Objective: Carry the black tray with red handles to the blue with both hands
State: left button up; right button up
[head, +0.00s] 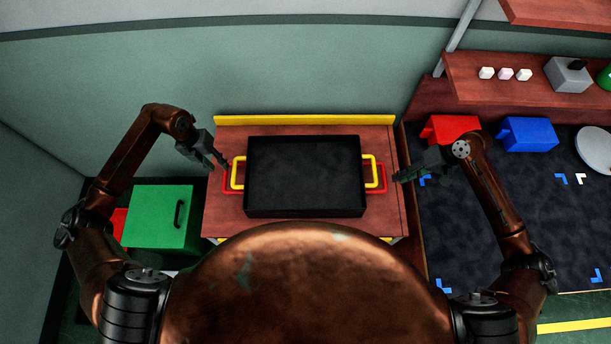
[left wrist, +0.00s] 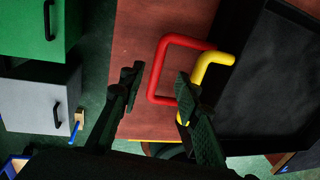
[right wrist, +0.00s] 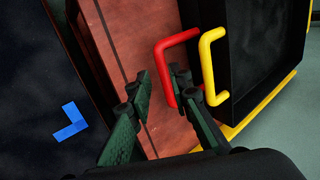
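A black tray (head: 305,175) lies on the wooden cart top, with a yellow handle at each side. Red handles, left (head: 227,178) and right (head: 381,178), stick out beyond the yellow ones, seemingly lower; whether a second tray lies beneath is hidden. My left gripper (head: 224,163) is open and empty beside the left handles; in the left wrist view the red handle (left wrist: 158,72) lies just past its fingers. My right gripper (head: 398,177) is open and empty beside the right red handle, which also shows in the right wrist view (right wrist: 163,62). Blue corner marks (head: 561,179) lie on the dark table.
The dark table (head: 490,225) stands right of the wooden cart (head: 225,215). Red (head: 450,128) and blue (head: 528,134) bins and a grey disc (head: 596,149) are at its back. A wooden shelf (head: 470,88) hangs above. A green cabinet (head: 160,217) stands left. The table's middle is clear.

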aim_at(225, 173)
pick_arm(q)
jog(key=shift+a, duration=0.1)
